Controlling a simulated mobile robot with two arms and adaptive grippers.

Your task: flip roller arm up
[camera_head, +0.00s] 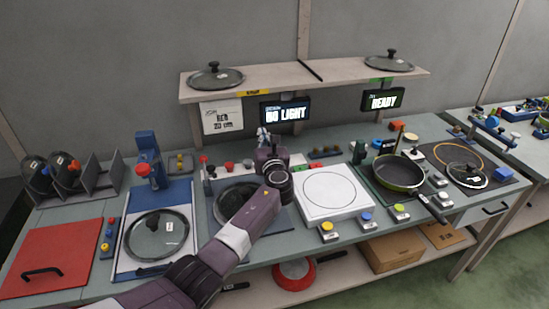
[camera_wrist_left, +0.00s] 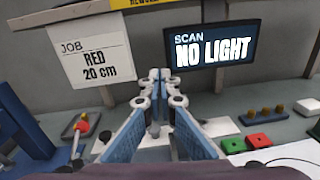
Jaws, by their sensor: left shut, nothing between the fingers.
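My left gripper (camera_head: 263,136) reaches over the middle station from the front, its fingertips toward the back of the table. In the left wrist view its blue-grey fingers (camera_wrist_left: 158,84) meet at the tips, with nothing between them. A slim upright piece with a red end (camera_head: 204,166) stands at the left back of this station; it also shows in the wrist view (camera_wrist_left: 80,132), left of and apart from the fingers. I cannot tell whether it is the roller arm. My left arm hides much of the station and its dark round plate (camera_head: 235,197). My right gripper is out of view.
A blue press-like post (camera_head: 148,158) and a glass lid (camera_head: 156,235) stand to the left. A white plate unit (camera_head: 331,192) and a green pan (camera_head: 398,173) are to the right. The scan screen (camera_head: 285,113) reads "NO LIGHT"; a shelf (camera_head: 305,77) runs above.

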